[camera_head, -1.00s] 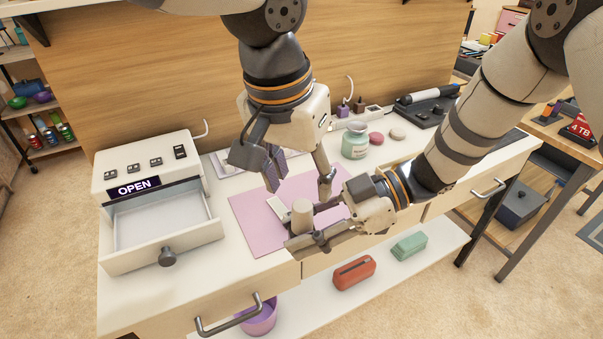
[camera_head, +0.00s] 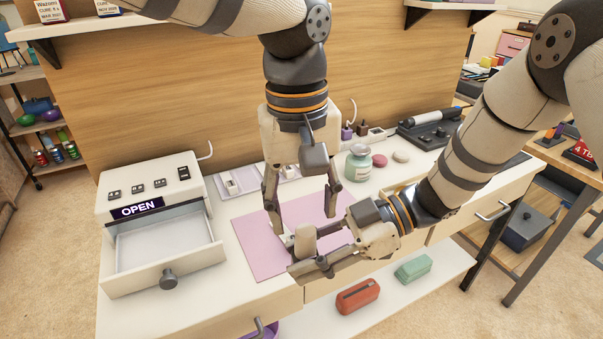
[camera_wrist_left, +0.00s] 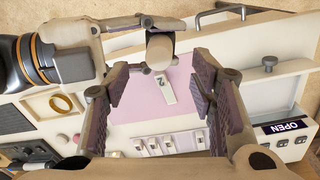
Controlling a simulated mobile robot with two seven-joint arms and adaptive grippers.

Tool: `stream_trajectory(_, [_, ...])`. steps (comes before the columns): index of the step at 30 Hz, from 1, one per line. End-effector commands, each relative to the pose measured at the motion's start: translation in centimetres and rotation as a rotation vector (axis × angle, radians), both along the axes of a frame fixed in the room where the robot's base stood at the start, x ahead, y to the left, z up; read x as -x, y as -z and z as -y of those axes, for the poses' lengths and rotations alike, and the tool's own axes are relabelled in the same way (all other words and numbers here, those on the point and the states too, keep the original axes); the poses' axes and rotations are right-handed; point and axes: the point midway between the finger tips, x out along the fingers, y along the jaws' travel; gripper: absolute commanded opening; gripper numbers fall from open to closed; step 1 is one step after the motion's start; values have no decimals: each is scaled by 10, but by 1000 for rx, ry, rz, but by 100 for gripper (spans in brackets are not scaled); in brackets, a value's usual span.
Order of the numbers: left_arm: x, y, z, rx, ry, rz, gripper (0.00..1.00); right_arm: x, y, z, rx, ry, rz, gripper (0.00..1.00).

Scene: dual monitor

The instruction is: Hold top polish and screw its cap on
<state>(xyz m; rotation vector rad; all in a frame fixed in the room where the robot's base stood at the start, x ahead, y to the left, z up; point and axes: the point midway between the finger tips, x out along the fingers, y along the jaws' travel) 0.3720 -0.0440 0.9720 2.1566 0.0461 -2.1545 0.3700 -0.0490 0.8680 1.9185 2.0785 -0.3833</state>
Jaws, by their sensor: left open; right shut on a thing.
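A beige cylinder (camera_head: 305,241), which looks like the polish bottle or its cap, stands upright at my right gripper (camera_head: 303,258) above the front of the pink mat (camera_head: 262,245). My right gripper is shut on it; the fingers hide its lower part. In the left wrist view the cylinder (camera_wrist_left: 160,47) has a dark part behind its rounded end. My left gripper (camera_head: 303,222) is open, pointing down, with one finger to each side of the cylinder and slightly behind it. A white piece marked "2" (camera_wrist_left: 165,92) lies on the mat.
An open drawer unit (camera_head: 160,245) stands left. A white slotted tray (camera_head: 238,182) is behind the mat. A green jar (camera_head: 358,165), a pink round item (camera_head: 380,160) and small bottles (camera_head: 347,132) stand back right. A lower shelf holds a red case (camera_head: 357,295).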

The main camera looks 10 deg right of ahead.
Motion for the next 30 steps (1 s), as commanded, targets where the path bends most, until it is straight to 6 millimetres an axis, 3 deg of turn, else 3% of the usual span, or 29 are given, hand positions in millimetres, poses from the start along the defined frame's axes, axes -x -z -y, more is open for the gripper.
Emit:
stream_trajectory(3, [0,23,1,-1,1,-3,51,0,0,0,0,0,1,0])
stream_trajectory(9, [0,51,2,-1,1,-1,51,0,-1,0,0,0,1,0])
stream_trajectory(21, [0,60,3,0,1,1,51,0,-1,0,0,0,1,0])
stream_trajectory(22, [0,60,3,0,1,1,48,0,-1,0,0,0,1,0])
stream_trajectory(28, [0,60,3,0,1,1,3,0,-1,0,-1,0,1,0])
stream_trajectory(30, [0,60,3,0,1,1,0,0,-1,0,-1,0,1,0])
